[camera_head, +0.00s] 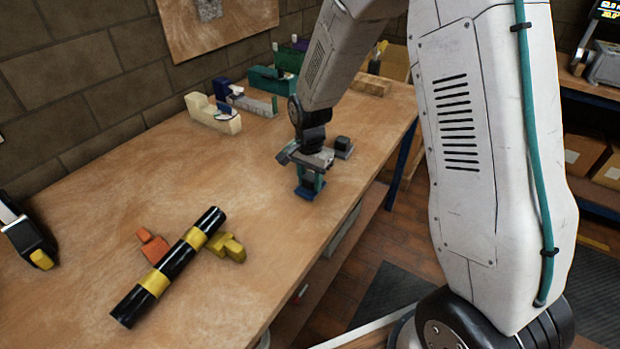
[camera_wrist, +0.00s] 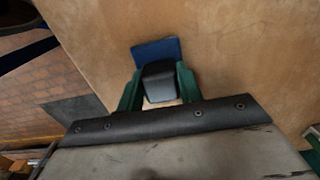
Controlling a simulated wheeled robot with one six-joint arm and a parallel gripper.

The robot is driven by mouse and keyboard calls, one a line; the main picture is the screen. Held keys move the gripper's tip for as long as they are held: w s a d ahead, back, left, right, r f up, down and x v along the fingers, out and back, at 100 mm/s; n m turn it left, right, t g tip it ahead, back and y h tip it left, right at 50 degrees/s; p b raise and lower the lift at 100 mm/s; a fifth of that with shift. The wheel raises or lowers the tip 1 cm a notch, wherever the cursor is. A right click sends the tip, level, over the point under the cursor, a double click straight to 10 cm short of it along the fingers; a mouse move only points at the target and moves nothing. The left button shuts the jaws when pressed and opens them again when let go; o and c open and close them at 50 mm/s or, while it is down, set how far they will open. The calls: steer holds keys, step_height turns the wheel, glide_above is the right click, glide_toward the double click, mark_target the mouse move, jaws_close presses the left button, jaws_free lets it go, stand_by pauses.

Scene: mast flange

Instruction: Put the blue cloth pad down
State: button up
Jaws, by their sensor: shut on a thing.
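The blue cloth pad (camera_head: 304,193) is at the lower end of my gripper (camera_head: 311,180), over the right part of the workbench near its front edge. In the wrist view, the flat blue pad (camera_wrist: 156,49) shows beyond a dark block-shaped grip (camera_wrist: 158,80). The green fingers of my gripper (camera_wrist: 158,88) are shut on this dark grip, one on each side. The fingers and grip hide part of the pad. I cannot tell whether the pad's underside touches the bench or is slightly above it.
The wooden workbench (camera_head: 90,235) is clear around the pad to the left. A black-and-yellow striped bar (camera_head: 172,265) lies nearer, with orange (camera_head: 152,245) and yellow (camera_head: 229,246) pieces beside it. Cream (camera_head: 213,114) and green (camera_head: 272,82) blocks stand along the wall.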

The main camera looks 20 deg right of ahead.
mark_target(310, 176)
steer(key=shift+f, duration=0.15)
steer(key=o, duration=0.9)
steer(key=s+d+r+n, duration=0.1)
steer(key=s+r, duration=0.2)
steer(key=r, duration=0.7)
steer(key=s+r+n, duration=0.2)
steer(key=s+r, duration=0.2)
steer(key=r, duration=0.5)
steer(key=s+d+r+n, duration=0.1)
steer(key=s+r+n, duration=0.1)
steer(key=s, duration=0.5)
steer(key=s+d+r+n, duration=0.1)
steer(key=s+r+n, duration=0.1)
steer(key=s, duration=0.6)
steer(key=s+r+n+t, duration=0.1)
steer(key=s+r+n, duration=0.1)
steer(key=s, duration=0.6)
steer(key=shift+s+d+r+n, duration=0.25)
steer(key=shift+d+n, duration=0.15)
steer(key=shift+n, duration=0.5)
